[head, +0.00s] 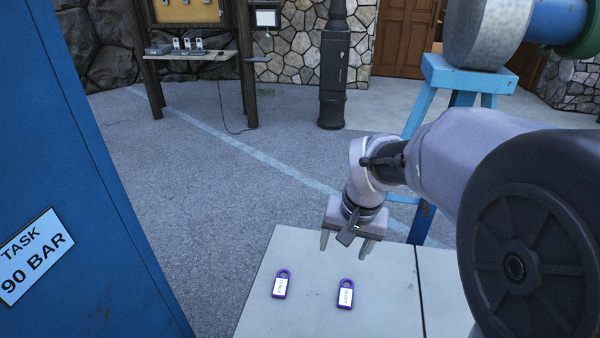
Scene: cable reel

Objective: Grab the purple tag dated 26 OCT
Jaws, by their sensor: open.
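Two purple tags with white labels lie on a pale panel top (390,280). The left tag (281,284) and the right tag (345,293) lie apart from each other. Their label writing is too small to read, so I cannot tell which one is dated 26 OCT. My gripper (347,243) is open and empty, fingers pointing down. In the picture it is above and beyond the two tags, nearer the right one, touching neither.
A blue cabinet (75,150) with a sign reading "TASK 90 BAR" (35,255) stands close at left. A blue stand (440,85) holding a reel is behind my arm. A dark post (333,75) and a small table (190,62) stand farther back.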

